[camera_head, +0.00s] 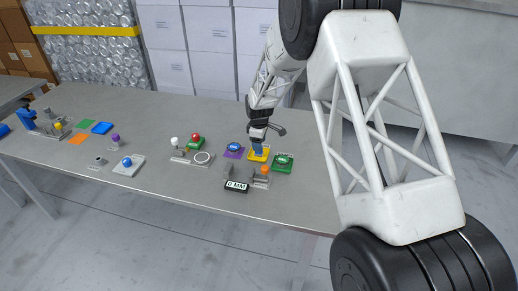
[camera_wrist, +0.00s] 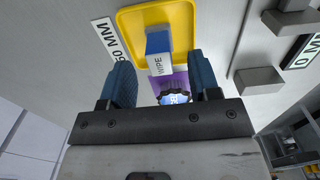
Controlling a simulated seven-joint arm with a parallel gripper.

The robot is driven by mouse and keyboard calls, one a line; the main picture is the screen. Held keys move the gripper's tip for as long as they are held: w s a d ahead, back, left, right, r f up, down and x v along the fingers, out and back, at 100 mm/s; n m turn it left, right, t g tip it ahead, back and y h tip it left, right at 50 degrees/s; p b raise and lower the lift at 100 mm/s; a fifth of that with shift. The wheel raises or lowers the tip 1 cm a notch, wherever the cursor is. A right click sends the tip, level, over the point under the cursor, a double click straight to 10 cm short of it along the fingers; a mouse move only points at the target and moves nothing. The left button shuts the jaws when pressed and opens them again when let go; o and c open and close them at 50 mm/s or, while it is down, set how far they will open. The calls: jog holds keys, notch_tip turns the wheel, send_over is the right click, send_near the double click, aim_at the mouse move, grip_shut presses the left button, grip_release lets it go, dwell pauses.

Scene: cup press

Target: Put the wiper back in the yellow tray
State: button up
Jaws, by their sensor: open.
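The yellow tray (camera_head: 251,157) lies on the grey table, below my gripper (camera_head: 258,141). It also shows at the top of the wrist view (camera_wrist: 186,14). The wiper (camera_wrist: 159,42) is a blue block with a pale face marked WIPE. In the wrist view it overlaps the tray's near edge and appears to stand in the tray; its contact with the tray floor is hidden. In the head view the blue wiper (camera_head: 259,150) shows just under my gripper. In the wrist view my gripper (camera_wrist: 162,76) is open, its two dark blue fingers apart on either side of the wiper's lower end.
A red-topped part (camera_head: 196,140) and grey plate are further left.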

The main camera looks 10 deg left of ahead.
notch_tip(320, 180, up, 8)
jog(key=shift+f, duration=0.25)
dwell(0.9)
jog(key=s+d+r+m+t, duration=0.1)
jog(key=s+d+r+m, duration=0.4)
jog(key=s+d+r, duration=0.65)
jog(key=s+d+r+m, duration=0.4)
jog(key=s+d+r, duration=0.4)
jog(key=d+r, duration=0.55)
jog(key=s+d+m, duration=0.4)
jog(key=s+d, duration=0.4)
jog(key=s, duration=0.7)
jog(key=s+d+m+t, duration=0.1)
jog(key=s+d+m, duration=0.4)
jog(key=s, duration=1)
jog(key=d, duration=0.2)
jog(key=shift+d+f+t, duration=0.15)
jog(key=shift+d+t, duration=0.15)
jog(key=shift+d, duration=0.1)
